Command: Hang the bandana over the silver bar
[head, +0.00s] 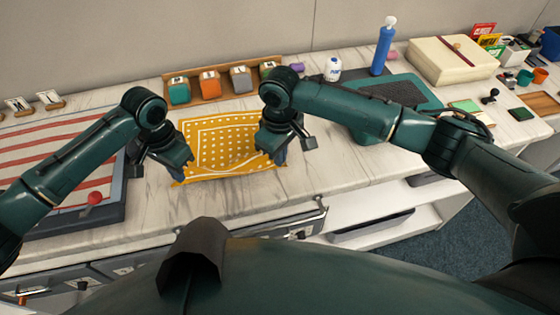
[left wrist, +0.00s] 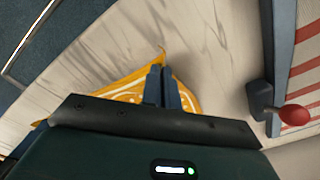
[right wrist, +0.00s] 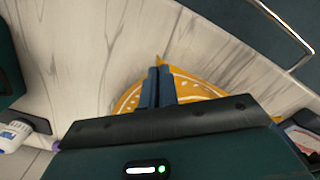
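The bandana (head: 222,150) is yellow-orange with white dots and a white border. It is spread between my two grippers above the counter, its near edge sagging slightly. My left gripper (head: 180,172) is shut on its near left corner; the corner tip shows past the fingers in the left wrist view (left wrist: 162,85). My right gripper (head: 276,158) is shut on its near right corner, also seen in the right wrist view (right wrist: 157,85). The silver bar (head: 300,218) runs along the counter's front, nearer to me than the bandana. It also shows in the left wrist view (left wrist: 28,38) and right wrist view (right wrist: 283,27).
A striped red-and-white board (head: 60,160) with a red knob (head: 95,198) lies at left. A wooden rack (head: 220,88) of coloured blocks stands behind the bandana. A white bottle (head: 333,70) and blue bottle (head: 383,48) stand at back right. Open shelves (head: 375,225) sit below the counter.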

